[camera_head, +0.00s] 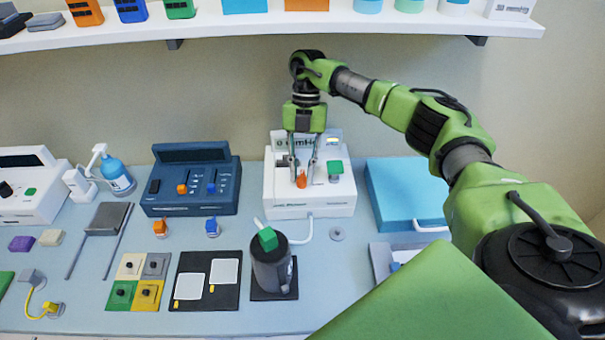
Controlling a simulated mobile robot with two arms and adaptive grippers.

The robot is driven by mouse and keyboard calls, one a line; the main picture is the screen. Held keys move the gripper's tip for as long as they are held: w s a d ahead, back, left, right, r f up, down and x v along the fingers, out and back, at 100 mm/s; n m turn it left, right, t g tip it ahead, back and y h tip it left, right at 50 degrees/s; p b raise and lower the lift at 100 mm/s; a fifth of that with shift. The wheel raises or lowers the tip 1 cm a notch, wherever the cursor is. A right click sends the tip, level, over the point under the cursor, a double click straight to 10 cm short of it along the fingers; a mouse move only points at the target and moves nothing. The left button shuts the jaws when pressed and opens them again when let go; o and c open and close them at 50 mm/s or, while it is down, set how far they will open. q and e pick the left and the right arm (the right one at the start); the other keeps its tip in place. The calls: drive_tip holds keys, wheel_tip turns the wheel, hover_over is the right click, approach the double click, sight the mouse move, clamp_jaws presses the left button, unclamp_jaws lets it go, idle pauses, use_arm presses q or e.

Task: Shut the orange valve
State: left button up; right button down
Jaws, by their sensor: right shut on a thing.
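The orange valve (301,180) stands on top of the white device (284,211) at the back middle of the table. My right gripper (302,178) points straight down over this device, with its fingers on both sides of the orange valve. It is shut on the valve. The fingers hide part of the valve, so its exact angle is hard to tell. A green valve (335,169) sits just right of it on the same device. My left gripper is not in view.
A blue device (190,190) with knobs stands left of the white one. A light blue box (404,193) lies to the right. A grey mug (270,268) with a green block on it stands in front. A white shelf (250,27) runs above.

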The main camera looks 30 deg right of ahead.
drive_tip(key=shift+n+h+b, duration=0.3)
drive_tip(key=shift+n+b, duration=0.1)
drive_tip(key=shift+n, duration=0.6)
drive_tip(key=c, duration=2.2)
unclamp_jaws()
drive_tip(key=shift+w, duration=0.1)
drive_tip(key=shift+g, duration=0.3)
